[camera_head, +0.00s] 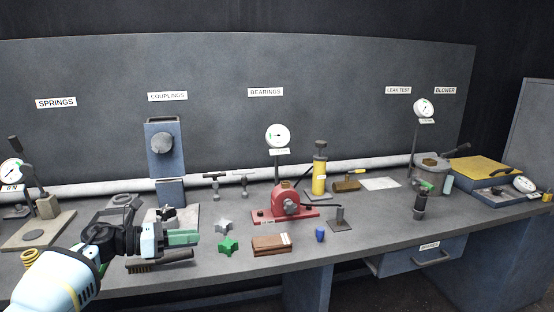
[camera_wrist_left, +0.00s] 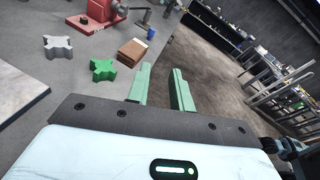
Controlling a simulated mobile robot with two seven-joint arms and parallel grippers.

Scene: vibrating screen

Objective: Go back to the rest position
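My left gripper (camera_head: 184,238) reaches in from the left in the head view, above the front part of the bench (camera_head: 200,269). Its green fingers also show in the left wrist view (camera_wrist_left: 163,91), apart from each other with nothing between them. A green star-shaped piece (camera_head: 228,246) lies on the bench to the right of the fingers, apart from them. A grey star-shaped piece (camera_head: 224,226) lies just behind it. Both stars also show in the left wrist view. My right gripper is not in view.
A brown block (camera_head: 271,243) and a blue piece (camera_head: 320,235) lie farther right. A red bearing fixture (camera_head: 286,205) stands behind them, and a yellow cylinder (camera_head: 319,178) behind that. A brush (camera_head: 160,261) lies below the gripper. Open floor (camera_wrist_left: 215,85) lies beyond the bench edge.

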